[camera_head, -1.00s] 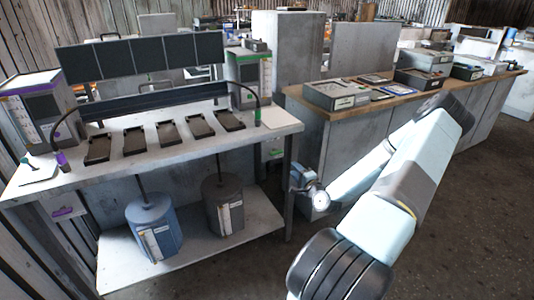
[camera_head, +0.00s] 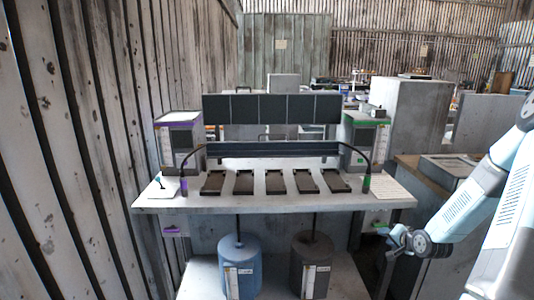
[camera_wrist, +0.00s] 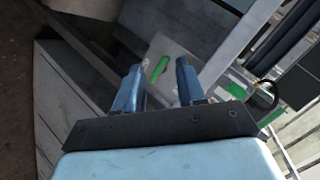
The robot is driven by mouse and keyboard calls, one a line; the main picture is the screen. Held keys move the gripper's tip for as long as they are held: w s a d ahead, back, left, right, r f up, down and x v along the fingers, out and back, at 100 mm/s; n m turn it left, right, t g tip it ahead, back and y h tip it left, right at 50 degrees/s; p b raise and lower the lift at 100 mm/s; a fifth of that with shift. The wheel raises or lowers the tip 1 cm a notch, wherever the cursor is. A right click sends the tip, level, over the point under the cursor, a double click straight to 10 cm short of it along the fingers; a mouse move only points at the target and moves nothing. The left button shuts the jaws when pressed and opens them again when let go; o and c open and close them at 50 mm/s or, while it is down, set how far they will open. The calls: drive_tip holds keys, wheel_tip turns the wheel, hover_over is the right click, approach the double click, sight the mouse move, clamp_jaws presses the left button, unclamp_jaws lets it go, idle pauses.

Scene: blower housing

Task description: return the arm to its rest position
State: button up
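My gripper (camera_wrist: 158,88) shows in the wrist view with its two blue fingers apart and nothing between them. Behind the gap is a pale panel with a green handle-like strip (camera_wrist: 158,69), apart from the fingers as far as I can tell. In the head view my arm comes in from the right, folded, with its wrist end (camera_head: 408,240) low beside the right end of the workbench (camera_head: 290,202). The fingertips are too small to make out there.
Dark trays (camera_head: 243,182) lie in a row on the workbench. A blue canister (camera_head: 239,264) and a dark canister (camera_head: 311,264) stand on its lower shelf. A wooden-topped counter (camera_head: 425,172) is close to my arm on the right. A plank wall (camera_head: 75,150) closes the left side.

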drive_tip(key=s+a+r+n+g+h, duration=0.1)
drive_tip(key=s+a+r+n, duration=0.2)
drive_tip(key=r, duration=0.5)
drive_tip(key=s+a+r+n+g+h, duration=0.15)
drive_tip(key=s+a+r, duration=0.25)
drive_tip(key=r, duration=0.4)
drive_tip(key=s+a+r+n+g+h, duration=0.1)
drive_tip(key=s+a+r+g+h, duration=0.2)
drive_tip(key=r, duration=0.5)
drive_tip(key=s+a+r+n+y, duration=0.1)
drive_tip(key=s+a+r, duration=0.2)
drive_tip(key=s, duration=0.4)
drive_tip(key=s+a+r+n+y, duration=0.1)
drive_tip(key=s+a+r, duration=0.2)
drive_tip(key=s, duration=0.5)
drive_tip(key=s+a+r+n+y, duration=0.1)
drive_tip(key=s+a+r, duration=0.3)
drive_tip(key=s, duration=0.3)
drive_tip(key=shift+s+r, duration=0.4)
drive_tip(key=shift+y, duration=0.25)
